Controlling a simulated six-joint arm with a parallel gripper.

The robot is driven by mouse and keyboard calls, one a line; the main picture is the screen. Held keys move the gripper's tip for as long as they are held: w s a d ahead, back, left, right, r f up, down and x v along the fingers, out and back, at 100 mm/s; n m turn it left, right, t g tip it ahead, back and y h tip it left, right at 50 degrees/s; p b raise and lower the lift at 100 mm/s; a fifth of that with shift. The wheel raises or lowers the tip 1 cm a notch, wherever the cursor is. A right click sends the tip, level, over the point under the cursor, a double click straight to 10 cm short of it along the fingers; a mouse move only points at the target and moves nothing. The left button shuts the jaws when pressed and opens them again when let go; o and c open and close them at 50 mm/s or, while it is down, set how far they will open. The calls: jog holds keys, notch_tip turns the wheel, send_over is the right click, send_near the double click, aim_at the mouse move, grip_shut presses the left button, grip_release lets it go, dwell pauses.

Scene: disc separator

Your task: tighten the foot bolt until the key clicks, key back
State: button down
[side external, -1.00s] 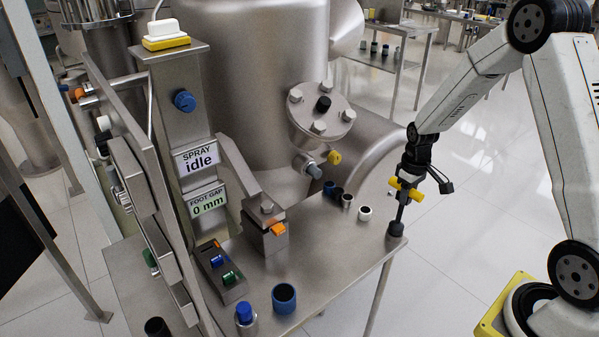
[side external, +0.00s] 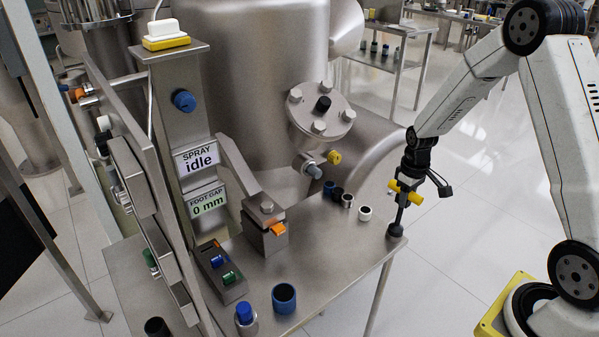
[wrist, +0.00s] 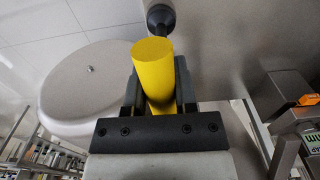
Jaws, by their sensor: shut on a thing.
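The key has a yellow cross handle (side external: 403,193) and a dark shaft. My gripper (side external: 407,180) is above the table corner, shut on the handle. The foot gap display (side external: 208,202) reads 0 mm.
The spray display (side external: 196,159) reads idle. Several small cups and caps stand along the table (side external: 335,262), with a blue ring (side external: 284,298) near its front. A steel vessel (side external: 250,90) with a bolted flange rises behind. Bare table lies between the holder and the foot block.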

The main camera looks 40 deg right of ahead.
jog(key=shift+f, duration=0.1)
jog(key=shift+f, duration=0.55)
jog(key=shift+c, duration=1.6)
grip_release()
jog(key=shift+f, duration=0.1)
jog(key=shift+r, duration=3.95)
jog(key=shift+r, duration=2)
jog(key=shift+a, duration=0.1)
